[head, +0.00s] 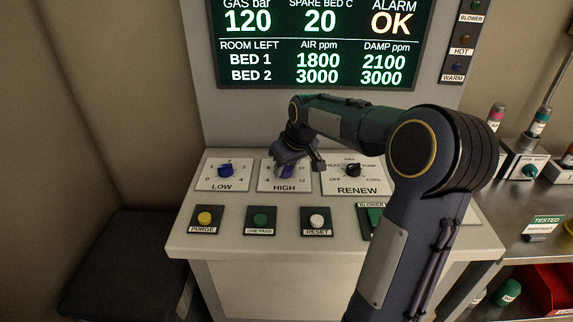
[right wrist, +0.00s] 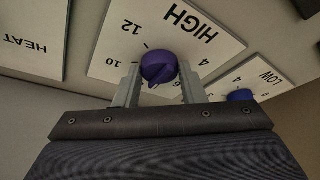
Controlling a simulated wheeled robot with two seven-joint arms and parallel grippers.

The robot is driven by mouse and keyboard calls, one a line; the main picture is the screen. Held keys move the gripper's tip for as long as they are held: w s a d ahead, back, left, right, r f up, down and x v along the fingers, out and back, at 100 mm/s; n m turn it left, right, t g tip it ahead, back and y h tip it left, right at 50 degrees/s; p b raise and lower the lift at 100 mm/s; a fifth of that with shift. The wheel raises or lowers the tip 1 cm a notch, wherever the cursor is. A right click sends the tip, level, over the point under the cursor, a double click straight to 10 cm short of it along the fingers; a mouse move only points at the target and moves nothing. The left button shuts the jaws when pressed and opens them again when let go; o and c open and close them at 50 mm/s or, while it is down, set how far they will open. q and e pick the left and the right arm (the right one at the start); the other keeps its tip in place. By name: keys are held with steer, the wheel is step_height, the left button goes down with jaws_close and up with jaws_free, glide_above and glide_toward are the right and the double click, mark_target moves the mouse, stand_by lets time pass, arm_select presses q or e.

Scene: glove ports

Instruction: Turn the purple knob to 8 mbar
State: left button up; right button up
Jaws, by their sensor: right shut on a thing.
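The purple knob (right wrist: 158,67) sits on the white HIGH dial plate (right wrist: 165,30), with marks 4, 6, 10 and 12 readable around it in the right wrist view. The 8 mark is hidden near the gripper. A ridge on the knob points down toward the gripper, between 6 and 10; its exact reading is unclear. My right gripper (right wrist: 159,85) has one finger on each side of the knob and is shut on it. In the head view the right gripper (head: 287,164) covers most of the knob (head: 287,173). My left gripper is not in view.
The LOW dial with a blue knob (head: 225,170) is left of HIGH, and the RENEW dial with a black knob (head: 352,170) is right. PURGE (head: 204,218), ONE PASS (head: 260,219) and RESET (head: 316,220) buttons sit in front. The display (head: 318,45) stands behind.

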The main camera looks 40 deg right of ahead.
stand_by(0.4)
steer(key=o, duration=1)
steer(key=shift+r, duration=0.1)
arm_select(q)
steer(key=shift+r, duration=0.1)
arm_select(e)
steer(key=v, duration=0.7)
steer(key=shift+s+r, duration=0.15)
steer(key=shift+r, duration=0.2)
